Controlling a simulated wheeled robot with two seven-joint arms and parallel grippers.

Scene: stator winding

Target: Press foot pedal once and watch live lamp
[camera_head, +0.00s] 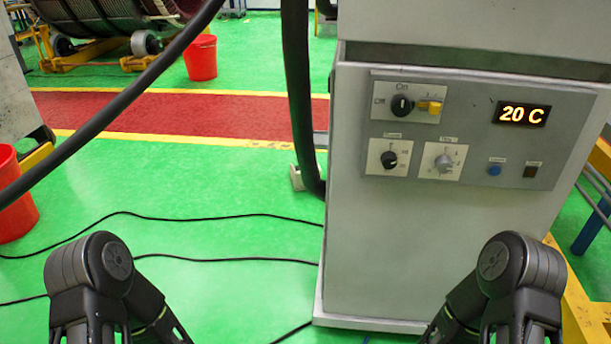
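A grey control cabinet (420,250) stands at the right, with a control panel (470,130) on its front. A display (521,114) reads "20 C" in yellow. I see no clear foot pedal; a small beige object (297,178) on the floor beside the cabinet cannot be identified. My black arm links show at the lower left and lower right, but neither gripper is in view.
The panel also has several knobs, one (403,105) beside a yellow switch (429,107). A thick black hose (300,95) runs down beside the cabinet. Thin black cables (215,217) cross the green floor. Red buckets (201,58) stand at left. Open floor lies left of the cabinet.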

